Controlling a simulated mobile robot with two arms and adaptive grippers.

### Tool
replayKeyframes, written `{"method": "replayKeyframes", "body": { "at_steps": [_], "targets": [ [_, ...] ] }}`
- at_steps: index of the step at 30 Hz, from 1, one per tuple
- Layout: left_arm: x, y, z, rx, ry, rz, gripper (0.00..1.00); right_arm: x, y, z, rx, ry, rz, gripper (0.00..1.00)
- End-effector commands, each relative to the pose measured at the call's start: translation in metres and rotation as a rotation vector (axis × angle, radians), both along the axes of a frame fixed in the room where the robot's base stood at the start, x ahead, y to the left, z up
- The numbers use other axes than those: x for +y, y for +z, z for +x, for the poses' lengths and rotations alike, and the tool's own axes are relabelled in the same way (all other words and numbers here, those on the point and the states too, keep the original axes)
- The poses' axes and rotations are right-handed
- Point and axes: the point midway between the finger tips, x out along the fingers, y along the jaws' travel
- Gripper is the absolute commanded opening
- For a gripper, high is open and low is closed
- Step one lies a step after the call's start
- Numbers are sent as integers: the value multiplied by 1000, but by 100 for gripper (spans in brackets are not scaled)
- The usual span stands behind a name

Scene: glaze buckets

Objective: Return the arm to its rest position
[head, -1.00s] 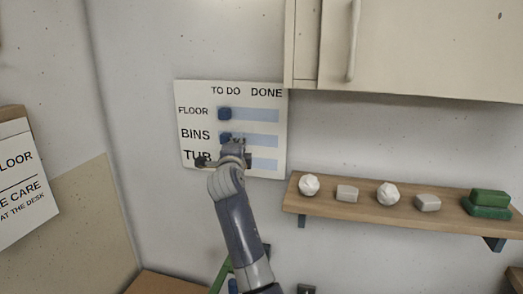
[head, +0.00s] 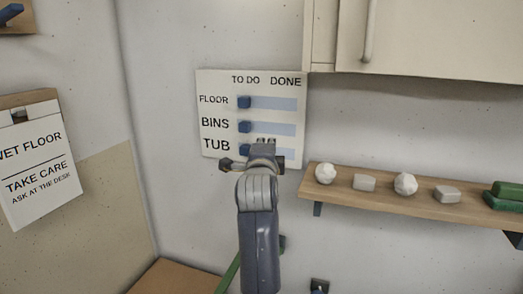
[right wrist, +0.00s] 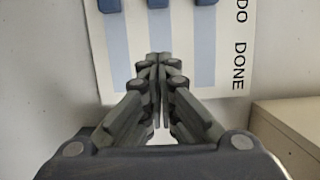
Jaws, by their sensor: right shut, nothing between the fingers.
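My right gripper (head: 262,145) is in front of the lower part of the white to-do board (head: 222,84) on the wall. Its fingers are shut and empty; in the right wrist view the closed fingertips (right wrist: 160,60) point at the board (right wrist: 240,70). The board has rows FLOOR, BINS and TUB. The blue FLOOR slider (head: 244,102) and the blue BINS slider (head: 244,127) sit at the TO DO end of their tracks. The TUB slider is mostly hidden by my gripper, but three blue sliders show in the right wrist view (right wrist: 157,4). My left gripper is out of view.
A wooden shelf (head: 385,193) with white balls, pale blocks and green blocks (head: 507,192) is at the right. A cabinet (head: 440,40) hangs above it. A wet-floor sign (head: 38,170) is at the left. A wooden surface (head: 170,278) lies below.

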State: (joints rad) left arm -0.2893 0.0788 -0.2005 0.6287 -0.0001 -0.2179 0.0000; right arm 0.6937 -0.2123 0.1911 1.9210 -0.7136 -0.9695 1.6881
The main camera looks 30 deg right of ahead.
Motion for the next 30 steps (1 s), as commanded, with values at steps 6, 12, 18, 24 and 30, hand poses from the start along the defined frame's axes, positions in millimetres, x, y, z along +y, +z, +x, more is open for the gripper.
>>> {"method": "replayKeyframes", "body": {
  "at_steps": [6, 12, 18, 24, 30],
  "targets": [
    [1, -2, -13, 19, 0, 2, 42, 2, -1, -3, 3, 0, 0, 0],
    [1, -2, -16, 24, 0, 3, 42, 6, -46, -10, 140, 30, -76, 0],
    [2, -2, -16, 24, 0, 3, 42, 23, -151, -43, 485, 158, -288, 0],
    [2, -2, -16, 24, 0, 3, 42, 52, -253, -100, 829, 378, -528, 0],
    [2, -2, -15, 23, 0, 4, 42, 87, -341, -180, 1123, 686, -774, 0]
  ]
}}
